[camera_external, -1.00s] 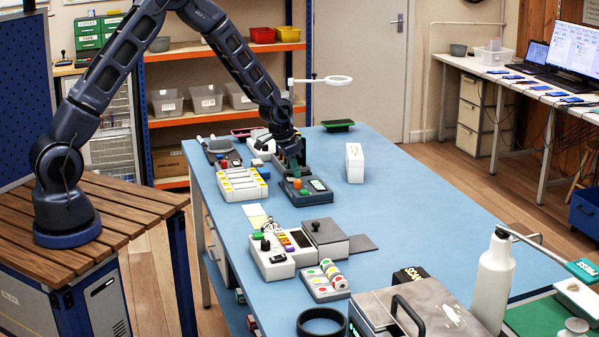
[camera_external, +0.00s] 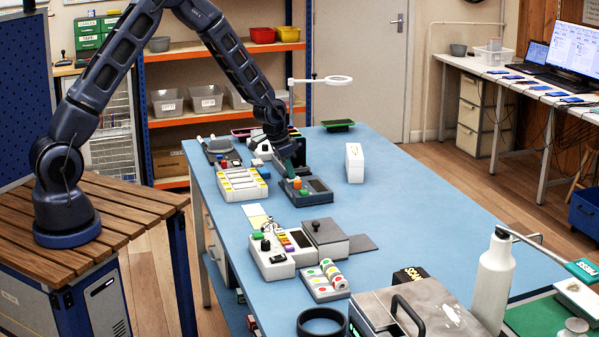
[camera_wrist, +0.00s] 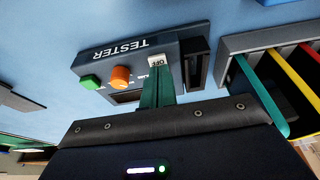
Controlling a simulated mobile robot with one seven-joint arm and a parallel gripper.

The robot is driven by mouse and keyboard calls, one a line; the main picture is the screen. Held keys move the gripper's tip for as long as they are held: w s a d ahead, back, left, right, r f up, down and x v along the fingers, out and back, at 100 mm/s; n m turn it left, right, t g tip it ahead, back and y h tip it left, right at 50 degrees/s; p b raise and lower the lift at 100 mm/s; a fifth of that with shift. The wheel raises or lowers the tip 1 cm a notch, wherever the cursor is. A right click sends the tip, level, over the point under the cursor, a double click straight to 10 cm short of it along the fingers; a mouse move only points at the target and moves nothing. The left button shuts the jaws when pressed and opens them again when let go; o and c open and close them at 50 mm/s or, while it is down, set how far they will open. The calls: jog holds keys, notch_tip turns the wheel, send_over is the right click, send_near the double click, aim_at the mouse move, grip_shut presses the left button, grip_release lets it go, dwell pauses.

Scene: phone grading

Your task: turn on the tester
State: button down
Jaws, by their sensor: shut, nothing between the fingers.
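The tester (camera_external: 308,193) is a dark box on the blue table, with an orange knob (camera_external: 297,183), a green button and a small screen (camera_external: 318,185) that looks dark. In the wrist view the tester (camera_wrist: 115,58) shows upside down, with its name on the front edge. A white key marked OFF (camera_wrist: 157,61) is beside the orange knob (camera_wrist: 121,77) and green button (camera_wrist: 91,82). My gripper (camera_wrist: 158,73) is shut and empty, its green fingertips right at the OFF key. I cannot tell whether they touch it. My gripper (camera_external: 290,168) also shows over the tester's left back side.
A grey slotted holder with coloured strips (camera_wrist: 277,75) stands close beside the tester. A white tray with yellow labels (camera_external: 241,184) lies left of it, and a white box (camera_external: 354,163) stands to the right.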

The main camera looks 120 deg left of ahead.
jog(key=shift+r, duration=0.1)
jog(key=v, duration=1.3)
jog(key=shift+r, duration=0.35)
jog(key=shift+w+a+r, duration=0.2)
jog(key=shift+w+a, duration=0.25)
jog(key=x, duration=1.4)
